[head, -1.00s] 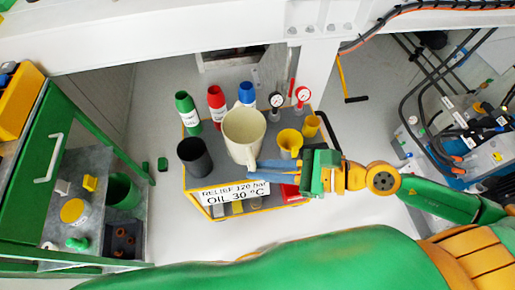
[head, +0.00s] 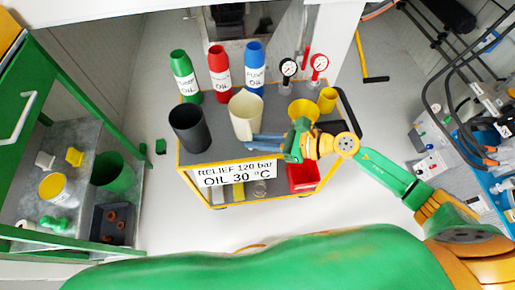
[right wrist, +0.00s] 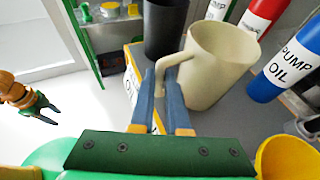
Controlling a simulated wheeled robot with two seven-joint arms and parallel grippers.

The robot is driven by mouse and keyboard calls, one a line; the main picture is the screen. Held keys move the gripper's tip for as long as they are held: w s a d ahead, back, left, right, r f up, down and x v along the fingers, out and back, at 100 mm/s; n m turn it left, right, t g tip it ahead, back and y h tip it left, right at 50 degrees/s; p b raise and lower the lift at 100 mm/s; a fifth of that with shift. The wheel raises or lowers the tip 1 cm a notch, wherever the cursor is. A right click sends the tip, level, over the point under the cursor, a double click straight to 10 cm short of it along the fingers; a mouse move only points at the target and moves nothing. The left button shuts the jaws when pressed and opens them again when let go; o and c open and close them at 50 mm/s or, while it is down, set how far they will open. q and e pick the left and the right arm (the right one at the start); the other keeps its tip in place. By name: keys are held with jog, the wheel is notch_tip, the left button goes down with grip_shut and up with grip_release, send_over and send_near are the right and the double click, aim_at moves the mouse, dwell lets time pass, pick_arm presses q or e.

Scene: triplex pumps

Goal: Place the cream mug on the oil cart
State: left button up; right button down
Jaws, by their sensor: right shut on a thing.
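The cream mug (head: 246,116) is upright at the oil cart's top (head: 222,148), between the black cup and the yellow funnel-like cup. It also shows in the right wrist view (right wrist: 212,68). My right gripper (head: 262,142) is shut on the mug's handle; its blue fingers (right wrist: 160,98) lie on either side of the handle in the right wrist view. The mug's base looks at or very near the cart top; I cannot tell whether it touches. My left gripper (right wrist: 42,106) shows small at the left of the right wrist view, away from the cart; its opening is unclear.
On the cart stand a black cup (head: 190,128), green (head: 184,76), red (head: 219,74) and blue (head: 254,68) oil bottles, two gauges, and yellow cups (head: 303,108). A green-framed bench (head: 85,140) stands left. Hoses and a machine are at the right.

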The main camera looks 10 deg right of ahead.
pick_arm(q)
jog(key=shift+f, duration=0.35)
pick_arm(e)
jog(key=shift+s+f, duration=0.1)
jog(key=shift+f, duration=1.1)
pick_arm(q)
jog(key=shift+f, duration=0.1)
pick_arm(e)
jog(key=shift+f, duration=0.1)
jog(key=c, duration=0.9)
grip_release()
pick_arm(q)
jog(key=shift+f+b, duration=0.55)
jog(key=shift+b, duration=0.2)
pick_arm(e)
jog(key=v, duration=1.2)
pick_arm(q)
jog(key=shift+d, duration=0.1)
pick_arm(e)
jog(key=shift+d, duration=0.15)
